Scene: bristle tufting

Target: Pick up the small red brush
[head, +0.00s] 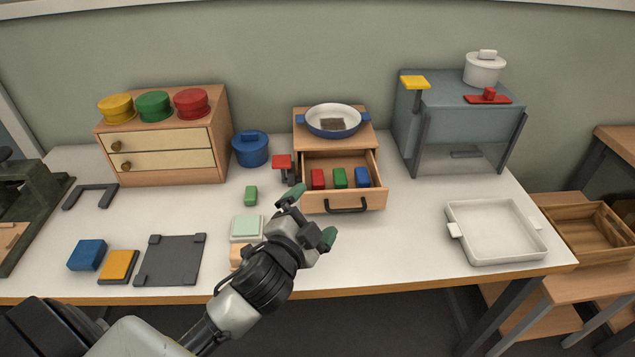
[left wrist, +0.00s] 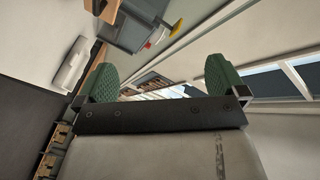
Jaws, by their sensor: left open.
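A small red block-shaped piece (head: 318,179) sits in the open drawer (head: 345,203), left of a green piece (head: 340,178) and a blue piece (head: 362,177). Bristles are too small to make out, so I cannot tell for sure that it is the brush. Another red piece (head: 282,161) stands by the drawer's left side. My left gripper (head: 310,217) is open and empty, in front of the drawer in the head view. Its two green fingertips are apart in the left wrist view (left wrist: 160,80). My right gripper is not in view.
A blue-and-white pan (head: 333,119) sits on the drawer unit. A grey oven-like box (head: 455,135) stands to the right, with a white tray (head: 493,257) in front.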

